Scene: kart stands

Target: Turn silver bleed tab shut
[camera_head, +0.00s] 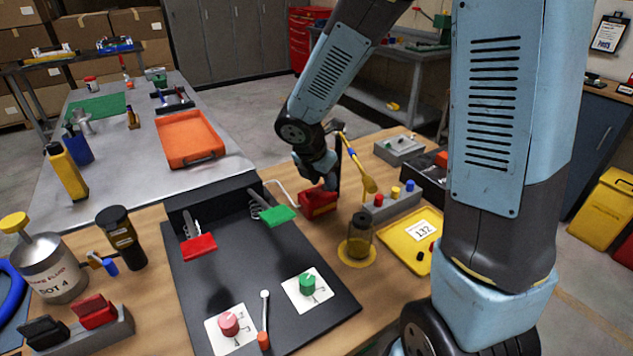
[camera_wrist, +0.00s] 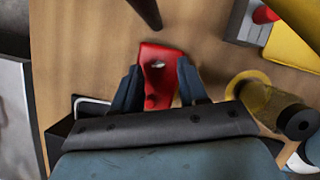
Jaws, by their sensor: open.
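A red block-like part (camera_head: 318,204) stands on the wooden bench behind the black panel; it also shows in the wrist view (camera_wrist: 157,90). On its top is a small silver oval tab (camera_wrist: 158,65), too small to make out in the head view. My gripper (camera_head: 320,181) points down just over the red part. In the wrist view my gripper (camera_wrist: 159,70) is open, with one dark finger on each side of the red part and the tab between the fingertips. I cannot tell whether the fingers touch the part.
A jar (camera_head: 359,238) on a yellow dish stands right of the red part. A grey box with coloured knobs (camera_head: 391,205) and a yellow tray (camera_head: 403,259) lie further right. The black panel (camera_head: 210,285) has red and green levers.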

